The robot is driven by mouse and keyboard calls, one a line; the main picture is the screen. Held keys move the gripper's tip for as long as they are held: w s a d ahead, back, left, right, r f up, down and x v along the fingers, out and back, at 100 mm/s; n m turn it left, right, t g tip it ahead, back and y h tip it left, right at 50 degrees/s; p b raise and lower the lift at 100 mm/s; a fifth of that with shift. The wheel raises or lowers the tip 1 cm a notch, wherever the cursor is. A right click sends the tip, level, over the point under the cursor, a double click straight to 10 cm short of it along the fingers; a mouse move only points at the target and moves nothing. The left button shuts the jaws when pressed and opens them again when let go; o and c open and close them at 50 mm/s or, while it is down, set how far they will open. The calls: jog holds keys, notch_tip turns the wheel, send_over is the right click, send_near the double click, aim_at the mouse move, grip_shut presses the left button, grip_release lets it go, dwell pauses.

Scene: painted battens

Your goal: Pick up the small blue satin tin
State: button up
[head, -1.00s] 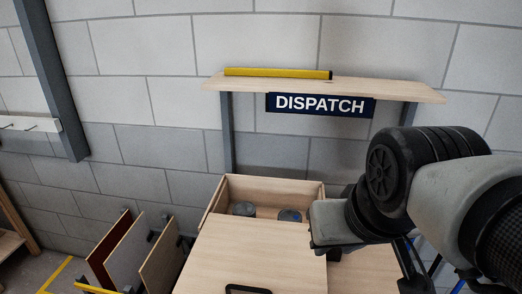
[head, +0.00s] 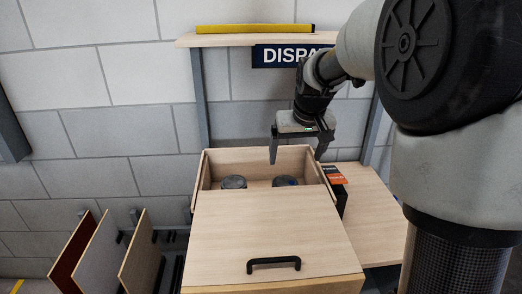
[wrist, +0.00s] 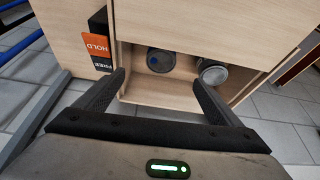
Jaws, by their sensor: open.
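Two short round dark tins stand apart in the open back compartment of a wooden box (head: 255,158). One tin (head: 285,181) has a blue spot on its lid; in the wrist view it is the left one (wrist: 160,61). The other tin (head: 233,182) looks greyer, and in the wrist view it is the right one (wrist: 213,72). Neither shows clearly as blue all over. My gripper (head: 297,157) is open and empty above the compartment, nearer the blue-spotted tin, fingers pointing down. Both tins lie beyond the fingertips in the wrist view.
A wooden panel with a black handle (head: 274,262) covers the box's front. A black box with an orange label (head: 336,180) stands against its right side, on a wooden top (head: 375,215). A shelf with a yellow bar (head: 255,29) is above. Upright boards (head: 105,250) stand left.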

jog(key=b, duration=0.1)
send_near(285, 183)
jog(key=x, duration=0.5)
jog(key=shift+s+d+f, duration=0.1)
jog(key=shift+d+f, duration=0.1)
jog(key=shift+d, duration=0.2)
jog(key=shift+a+x, duration=0.15)
jog(key=shift+x, duration=1.3)
jog(key=shift+a+x, duration=0.2)
jog(key=shift+x, duration=1.25)
jog(key=shift+r, duration=0.15)
jog(key=c, duration=1.6)
